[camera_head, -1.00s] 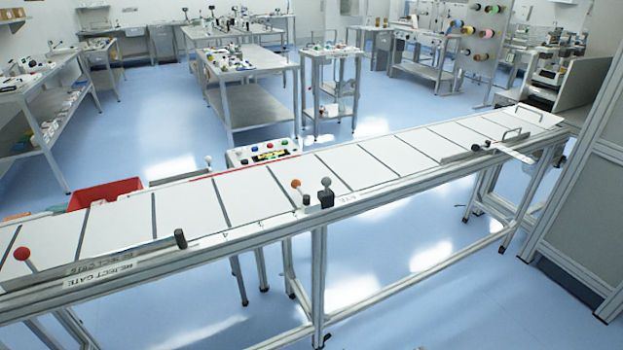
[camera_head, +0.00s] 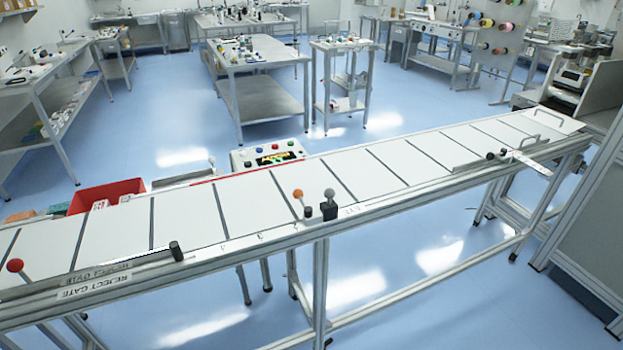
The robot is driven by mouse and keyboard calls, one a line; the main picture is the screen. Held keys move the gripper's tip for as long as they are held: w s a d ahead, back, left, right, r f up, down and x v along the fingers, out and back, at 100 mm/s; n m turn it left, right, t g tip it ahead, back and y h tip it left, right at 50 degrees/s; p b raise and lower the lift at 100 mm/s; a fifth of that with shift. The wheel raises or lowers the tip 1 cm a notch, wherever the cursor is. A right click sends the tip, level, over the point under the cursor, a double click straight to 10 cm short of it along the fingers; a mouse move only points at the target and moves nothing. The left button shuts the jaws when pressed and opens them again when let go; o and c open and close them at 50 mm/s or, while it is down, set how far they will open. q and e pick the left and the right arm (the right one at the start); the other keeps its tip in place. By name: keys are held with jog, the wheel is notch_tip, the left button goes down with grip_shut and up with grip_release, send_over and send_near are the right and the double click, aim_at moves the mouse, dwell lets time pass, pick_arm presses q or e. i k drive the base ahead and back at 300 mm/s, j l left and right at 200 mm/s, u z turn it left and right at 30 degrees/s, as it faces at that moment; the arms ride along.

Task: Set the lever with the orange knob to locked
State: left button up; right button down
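The lever with the orange knob (camera_head: 298,194) stands on the near rail of the long conveyor table (camera_head: 190,215), around the middle of the picture. Its short stalk rises from the rail, with a small dark part at its foot. Right beside it, to the right, is a black block with a grey knob (camera_head: 329,194) on a stalk. I cannot read any locked mark by the lever. Neither of my grippers is in view.
A red-knobbed lever (camera_head: 15,266) and the reject gate bar (camera_head: 120,258) are at the conveyor's left end. A control box with coloured buttons (camera_head: 268,155) and a red bin (camera_head: 104,195) are behind it. Blue floor (camera_head: 440,295) in front is clear.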

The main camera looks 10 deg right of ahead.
aim_at(298, 193)
jog(key=i+l+u, duration=0.15)
jog(key=i+l, duration=0.25)
jog(key=i+l+u, duration=0.2)
jog(key=i+l, duration=0.2)
jog(key=i+l+u, duration=0.15)
jog(key=i+l, duration=0.2)
jog(key=l, duration=0.25)
